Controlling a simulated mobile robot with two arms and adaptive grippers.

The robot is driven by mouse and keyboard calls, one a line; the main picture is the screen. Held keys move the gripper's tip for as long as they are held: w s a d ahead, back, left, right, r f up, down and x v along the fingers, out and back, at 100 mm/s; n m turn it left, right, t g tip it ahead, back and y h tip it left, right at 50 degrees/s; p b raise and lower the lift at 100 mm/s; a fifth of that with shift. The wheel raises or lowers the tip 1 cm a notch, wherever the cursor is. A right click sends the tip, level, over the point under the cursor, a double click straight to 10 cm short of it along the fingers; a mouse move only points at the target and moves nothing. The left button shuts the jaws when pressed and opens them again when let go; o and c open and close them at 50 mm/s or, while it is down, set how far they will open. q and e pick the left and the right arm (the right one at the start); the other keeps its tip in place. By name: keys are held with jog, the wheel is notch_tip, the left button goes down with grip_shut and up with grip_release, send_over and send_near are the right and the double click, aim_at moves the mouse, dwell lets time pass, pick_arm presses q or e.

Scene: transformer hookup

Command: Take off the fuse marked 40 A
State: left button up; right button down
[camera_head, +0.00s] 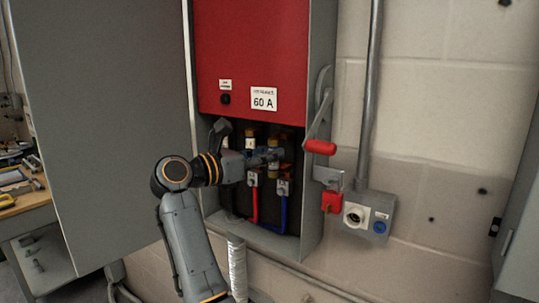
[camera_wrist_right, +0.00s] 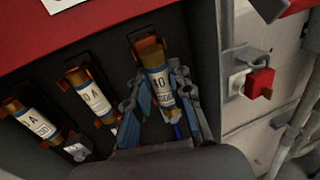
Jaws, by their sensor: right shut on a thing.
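My right gripper (camera_head: 266,158) reaches into the open lower part of the grey and red box. In the right wrist view its blue-padded fingers (camera_wrist_right: 160,100) are shut on the rightmost fuse (camera_wrist_right: 158,84), one finger on each side. This fuse has brass ends and a white label with a blue band; the label seems to read 40, partly covered by the fingers. Its upper end is at a copper-coloured clip; I cannot tell whether it is clear of it. Two more fuses, a middle one (camera_wrist_right: 94,100) and a left one (camera_wrist_right: 38,124), sit beside it. My left gripper is not in view.
The red cover (camera_head: 245,50) bears a 60 A label (camera_head: 264,100). A lever with a red handle (camera_head: 320,147) and a red padlock (camera_head: 332,202) are on the box's right side. A red cable (camera_head: 254,207) and blue cable (camera_head: 283,212) run below. The grey door (camera_head: 100,120) stands open left.

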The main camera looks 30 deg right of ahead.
jog(key=shift+s+a, duration=0.1)
jog(key=shift+a, duration=0.05)
jog(key=a, duration=0.1)
jog(key=s+a+b, duration=0.1)
jog(key=a, duration=0.1)
jog(key=s+a, duration=0.1)
jog(key=a, duration=0.1)
jog(key=shift+b, duration=0.35)
dwell(0.3)
jog(key=shift+w+d, duration=0.1)
